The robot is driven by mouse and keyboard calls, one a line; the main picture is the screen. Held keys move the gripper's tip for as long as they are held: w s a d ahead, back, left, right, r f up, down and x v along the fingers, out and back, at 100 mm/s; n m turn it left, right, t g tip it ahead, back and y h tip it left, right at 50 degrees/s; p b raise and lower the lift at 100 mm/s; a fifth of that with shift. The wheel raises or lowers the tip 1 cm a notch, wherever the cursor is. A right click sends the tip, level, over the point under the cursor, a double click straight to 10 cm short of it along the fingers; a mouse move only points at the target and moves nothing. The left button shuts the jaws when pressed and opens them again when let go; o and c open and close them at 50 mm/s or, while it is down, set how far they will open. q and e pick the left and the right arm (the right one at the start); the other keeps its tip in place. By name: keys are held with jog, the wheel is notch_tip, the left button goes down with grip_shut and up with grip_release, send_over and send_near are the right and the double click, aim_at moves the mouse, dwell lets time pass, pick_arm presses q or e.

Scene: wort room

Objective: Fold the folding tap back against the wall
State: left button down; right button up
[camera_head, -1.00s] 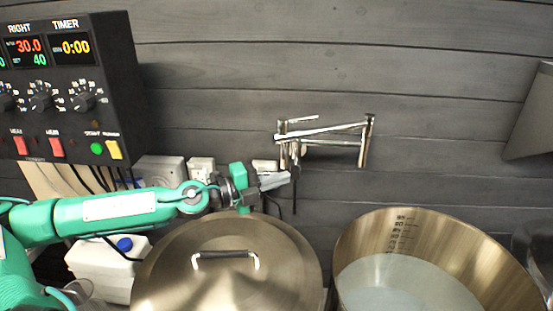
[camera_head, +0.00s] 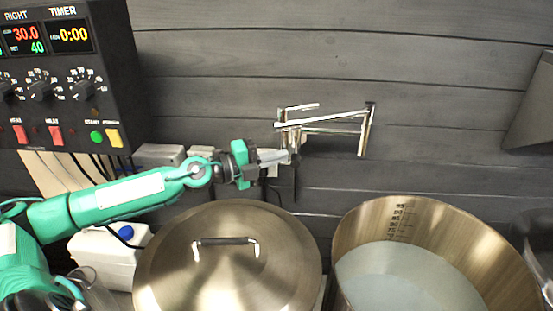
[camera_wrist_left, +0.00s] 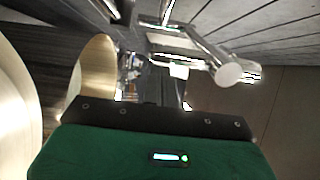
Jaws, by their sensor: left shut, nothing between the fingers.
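The folding tap (camera_head: 335,118) is a shiny metal, jointed pipe on the dark plank wall. My left gripper (camera_head: 292,157) is shut and empty, at the tap's left end just below the lever. I cannot tell whether its fingertips touch the tap. In the left wrist view the tap's metal pipes (camera_wrist_left: 185,42) lie close ahead, with a round end at the right. My right gripper is not in view.
A lidded pot (camera_head: 185,265) stands below my left arm. An open steel pot (camera_head: 480,270) with pale liquid stands below the tap to the right. A black control box (camera_head: 70,110) hangs at the left. A white canister (camera_head: 100,265) stands beneath. The wall above the tap is clear.

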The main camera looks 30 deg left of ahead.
pick_arm(q)
jog(key=w+a+m+g+h+b, duration=0.1)
jog(key=w+a+b, duration=0.1)
jog(key=b, duration=0.1)
jog(key=w+a+m+g+h+b, duration=0.2)
jog(key=w+a+b, duration=0.1)
jog(key=b, duration=0.1)
jog(key=shift+a, duration=0.3)
jog(key=shift+m+g+h, duration=0.5)
jog(key=shift+g+h, duration=0.1)
jog(key=shift+g, duration=0.2)
jog(key=w+a, duration=0.1)
jog(key=w, duration=0.1)
jog(key=w+a, duration=0.2)
jog(key=shift+r, duration=0.2)
jog(key=shift+a, duration=0.1)
